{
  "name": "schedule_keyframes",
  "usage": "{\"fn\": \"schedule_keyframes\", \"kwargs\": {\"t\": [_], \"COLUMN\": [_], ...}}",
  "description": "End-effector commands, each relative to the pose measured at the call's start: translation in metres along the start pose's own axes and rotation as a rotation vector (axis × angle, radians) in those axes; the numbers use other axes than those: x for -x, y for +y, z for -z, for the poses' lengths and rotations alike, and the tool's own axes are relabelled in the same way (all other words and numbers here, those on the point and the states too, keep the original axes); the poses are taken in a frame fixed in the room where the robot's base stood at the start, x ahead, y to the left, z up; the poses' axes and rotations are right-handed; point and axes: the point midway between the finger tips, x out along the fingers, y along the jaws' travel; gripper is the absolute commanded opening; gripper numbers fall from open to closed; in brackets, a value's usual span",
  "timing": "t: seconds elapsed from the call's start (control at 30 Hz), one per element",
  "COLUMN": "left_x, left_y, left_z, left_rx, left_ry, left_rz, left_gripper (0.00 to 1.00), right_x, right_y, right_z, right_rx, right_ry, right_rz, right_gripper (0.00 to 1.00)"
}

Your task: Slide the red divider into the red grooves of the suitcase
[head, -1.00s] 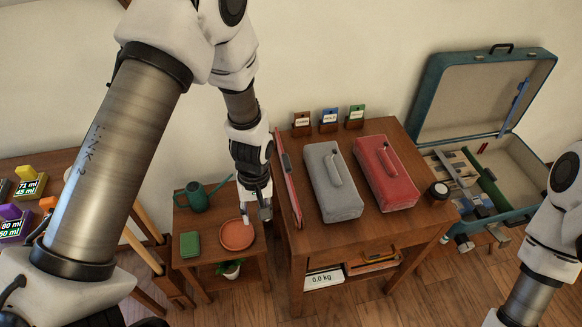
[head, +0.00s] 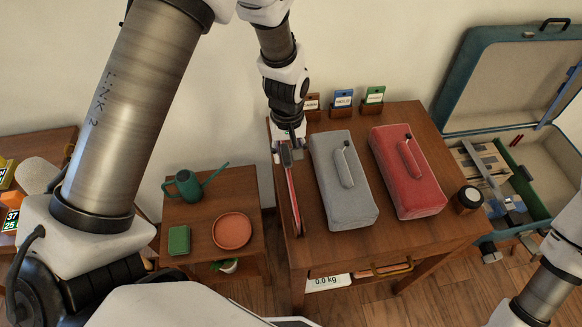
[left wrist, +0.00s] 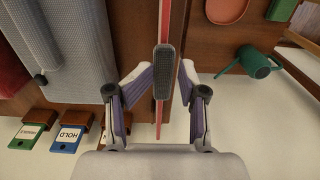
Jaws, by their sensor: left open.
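The red divider (head: 294,197) stands upright on edge at the left side of the wooden table, with a dark grip on its top edge. My left gripper (head: 287,148) is over the far end of the divider. In the left wrist view, its open fingers (left wrist: 164,72) lie either side of the divider's dark grip, with gaps showing on both sides. The teal suitcase (head: 470,75) stands open at the right. Small red marks (head: 516,140) show inside it; I cannot tell whether they are the grooves. My right gripper cannot be made out.
A grey case (head: 343,195) and a red case (head: 408,190) lie right of the divider. A lower table with a watering can (head: 188,186) and clay saucer (head: 232,231) stands left.

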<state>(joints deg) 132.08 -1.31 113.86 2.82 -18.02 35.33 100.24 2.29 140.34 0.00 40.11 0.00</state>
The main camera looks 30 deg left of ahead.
Motion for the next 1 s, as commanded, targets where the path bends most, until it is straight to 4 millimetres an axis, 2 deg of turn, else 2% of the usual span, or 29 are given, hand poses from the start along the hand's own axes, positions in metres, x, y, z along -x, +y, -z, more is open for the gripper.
{"fn": "schedule_keyframes", "kwargs": {"t": [0.4,0.5,0.67,0.7,0.8,1.0], "left_x": [-0.067,-0.074,-0.074,-0.074,-0.074,-0.074], "left_y": [0.001,0.002,0.002,0.002,0.002,0.001], "left_z": [-0.005,-0.004,-0.004,-0.004,-0.004,-0.004], "left_rx": [-0.001,0.0,0.0,0.0,0.0,-0.001], "left_ry": [-0.009,-0.007,-0.005,-0.005,-0.005,-0.007], "left_rz": [0.007,0.005,0.003,0.003,0.003,0.005], "left_gripper": [0.38,0.38,0.38,0.31,0.0,0.0], "right_x": [0.01,0.01,0.009,0.009,0.009,0.009], "right_y": [0.0,0.0,0.0,0.0,0.0,0.0], "right_z": [0.0,0.0,0.0,0.0,0.0,0.0], "right_rx": [0.0,0.0,0.0,0.0,0.0,0.0], "right_ry": [0.0,0.0,0.0,0.0,0.0,0.0], "right_rz": [0.0,0.0,0.0,0.0,0.0,0.0], "right_gripper": [0.4,0.4,0.4,0.4,0.4,0.4]}}
